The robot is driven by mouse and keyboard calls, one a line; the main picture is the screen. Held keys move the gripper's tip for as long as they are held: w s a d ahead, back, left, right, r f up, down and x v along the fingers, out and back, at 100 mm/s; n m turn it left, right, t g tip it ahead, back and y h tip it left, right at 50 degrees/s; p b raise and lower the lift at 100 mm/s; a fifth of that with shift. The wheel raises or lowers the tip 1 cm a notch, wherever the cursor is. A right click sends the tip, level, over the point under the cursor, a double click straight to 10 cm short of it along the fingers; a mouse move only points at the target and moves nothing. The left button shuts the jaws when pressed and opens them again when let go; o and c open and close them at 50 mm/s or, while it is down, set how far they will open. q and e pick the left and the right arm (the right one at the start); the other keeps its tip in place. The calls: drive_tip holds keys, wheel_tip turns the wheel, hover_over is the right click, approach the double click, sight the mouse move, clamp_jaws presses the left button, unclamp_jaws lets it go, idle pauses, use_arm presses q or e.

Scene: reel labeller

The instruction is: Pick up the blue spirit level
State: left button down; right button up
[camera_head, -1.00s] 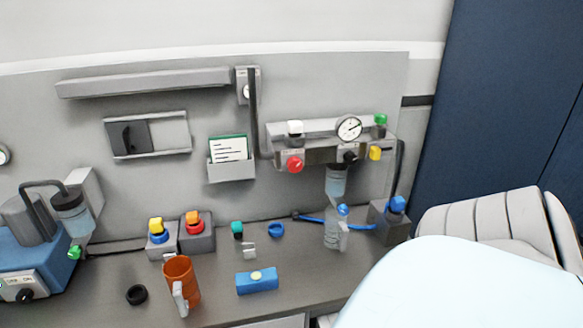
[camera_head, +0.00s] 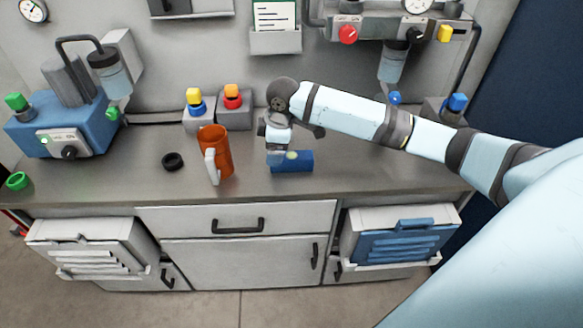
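The blue spirit level (camera_head: 299,164), a short blue block with a pale yellowish vial on top, lies on the grey worktop right of the orange mug. My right arm reaches in from the right. My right gripper (camera_head: 277,158) points down at the left end of the level and covers part of it. Its fingers are small and partly hidden, so I cannot tell whether they are open, shut or touching the level. My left gripper is not in view.
An orange mug (camera_head: 216,152) stands close left of the gripper, and a black ring (camera_head: 173,161) lies further left. Two button boxes (camera_head: 217,113) stand behind. A blue pump unit (camera_head: 62,122) is at the left. The worktop's front strip is clear.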

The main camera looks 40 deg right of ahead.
wheel_tip(320, 180, up, 5)
drive_tip(key=g+h, duration=0.1)
hover_over(292, 156)
drive_tip(key=f, duration=0.5)
drive_tip(key=f+b, duration=0.1)
drive_tip(key=f, duration=0.1)
drive_tip(key=shift+w+d+f, duration=0.15)
drive_tip(key=shift+w+f, duration=0.1)
drive_tip(key=shift+s+f, duration=0.15)
drive_tip(key=shift+f, duration=2.6)
drive_tip(key=shift+c, duration=0.3)
drive_tip(key=c, duration=1.1)
